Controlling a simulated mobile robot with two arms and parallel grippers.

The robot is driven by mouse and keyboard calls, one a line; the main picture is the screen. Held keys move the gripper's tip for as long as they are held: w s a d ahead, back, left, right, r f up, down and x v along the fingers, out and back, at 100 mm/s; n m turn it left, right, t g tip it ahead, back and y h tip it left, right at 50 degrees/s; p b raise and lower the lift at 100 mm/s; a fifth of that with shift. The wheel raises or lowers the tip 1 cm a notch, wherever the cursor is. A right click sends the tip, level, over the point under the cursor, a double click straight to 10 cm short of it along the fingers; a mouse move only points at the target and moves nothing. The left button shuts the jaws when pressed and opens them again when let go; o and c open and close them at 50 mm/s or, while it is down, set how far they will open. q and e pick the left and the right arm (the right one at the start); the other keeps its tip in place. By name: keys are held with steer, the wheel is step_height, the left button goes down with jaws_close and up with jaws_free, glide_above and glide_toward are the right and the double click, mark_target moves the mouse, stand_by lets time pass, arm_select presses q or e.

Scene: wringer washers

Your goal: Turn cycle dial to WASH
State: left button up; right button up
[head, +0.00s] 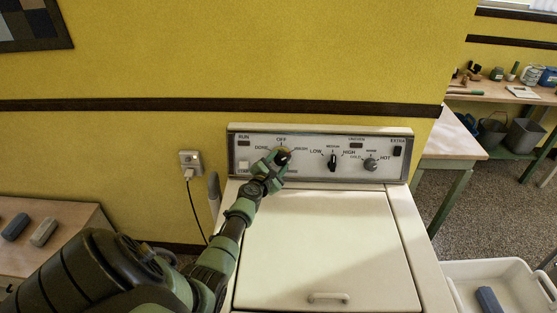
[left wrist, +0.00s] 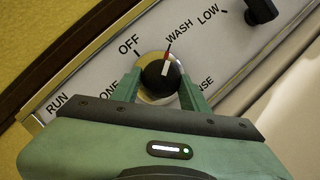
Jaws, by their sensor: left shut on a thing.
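The cycle dial (left wrist: 155,77) is a round black knob on a silver base, with a white and red pointer. In the left wrist view the pointer is directed up and slightly right, close to the start of the WASH label (left wrist: 180,38) and right of the OFF label (left wrist: 130,45). My left gripper (left wrist: 160,82) is shut on the dial, a green finger on each side. In the head view the gripper (head: 275,163) is at the left part of the washer's control panel (head: 215,152) and hides most of the dial. My right gripper is not in view.
The panel also carries a black LOW-HIGH knob (head: 332,161), a COLD-HOT knob (head: 370,164) and an EXTRA switch (head: 397,151). The white washer lid (head: 330,250) is closed below. A wall outlet (head: 190,160) with a plugged cord is left of the washer.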

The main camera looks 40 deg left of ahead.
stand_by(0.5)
arm_select(q)
steer(key=o, duration=1.4)
steer(key=shift+s+d, duration=0.1)
steer(key=shift+s, duration=0.1)
steer(key=shift+p+v, duration=1.15)
steer(key=shift+v, duration=2.5)
steer(key=shift+r, duration=0.1)
